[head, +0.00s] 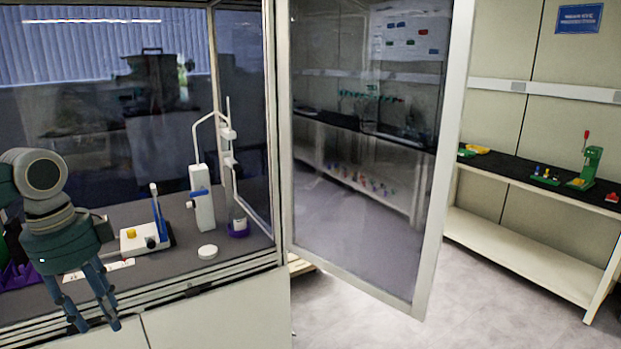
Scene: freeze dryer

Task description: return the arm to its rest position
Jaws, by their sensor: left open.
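My left gripper (94,326) hangs at the lower left in the head view, pointing down in front of the cabinet's front edge. Its fingers are apart and nothing shows between them. My left arm comes in from the left edge, bent above the gripper. My right gripper is not in view.
A glass door (365,150) of the cabinet stands open right of the gripper. Inside are a white device with a blue clamp (202,205), a small white-and-yellow instrument (135,240) and a white round lid (207,252). A black-topped bench (520,180) stands far right; the floor before it is clear.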

